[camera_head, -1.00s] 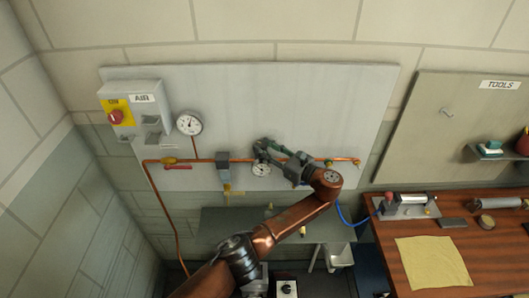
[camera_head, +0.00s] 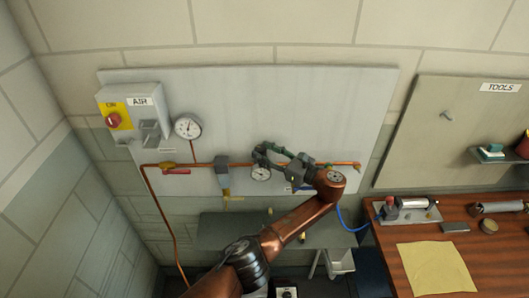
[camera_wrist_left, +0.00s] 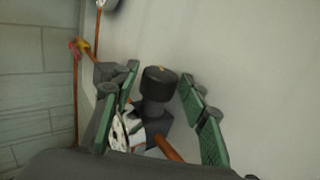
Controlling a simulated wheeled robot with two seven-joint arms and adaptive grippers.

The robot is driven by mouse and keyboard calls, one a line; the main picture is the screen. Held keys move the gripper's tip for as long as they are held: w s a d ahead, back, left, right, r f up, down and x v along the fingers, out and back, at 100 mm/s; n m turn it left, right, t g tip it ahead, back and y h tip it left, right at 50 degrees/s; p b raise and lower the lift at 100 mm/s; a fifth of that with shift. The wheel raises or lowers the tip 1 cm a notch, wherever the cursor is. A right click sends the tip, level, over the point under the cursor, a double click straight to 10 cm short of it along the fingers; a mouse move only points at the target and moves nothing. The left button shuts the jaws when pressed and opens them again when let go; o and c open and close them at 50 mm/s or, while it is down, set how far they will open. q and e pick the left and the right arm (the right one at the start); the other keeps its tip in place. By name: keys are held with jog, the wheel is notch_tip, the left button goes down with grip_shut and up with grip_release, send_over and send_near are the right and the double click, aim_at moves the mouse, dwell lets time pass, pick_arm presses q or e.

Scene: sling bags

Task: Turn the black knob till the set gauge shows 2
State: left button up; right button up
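The black knob (camera_wrist_left: 159,84) stands up between the fingers of my left gripper (camera_wrist_left: 158,100) in the left wrist view. The fingers are open, with a gap on each side of the knob. In the head view my left gripper (camera_head: 268,158) is at the copper pipe, and the knob is hidden behind it. The set gauge (camera_head: 261,173) is a small white dial just below the gripper; it also shows edge-on in the left wrist view (camera_wrist_left: 120,133). Its reading is too small to tell. My right gripper is not in view.
A larger gauge (camera_head: 188,127) and an AIR box with a red switch (camera_head: 114,120) are at the panel's left. A grey filter block (camera_head: 222,170) sits left on the pipe. A wooden bench (camera_head: 400,270) with a yellow cloth (camera_head: 436,268) is at the right.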

pick_arm(q)
jog(key=shift+o, duration=0.5)
jog(key=shift+d, duration=0.15)
jog(key=v, duration=0.7)
jog(key=shift+s+d, duration=0.3)
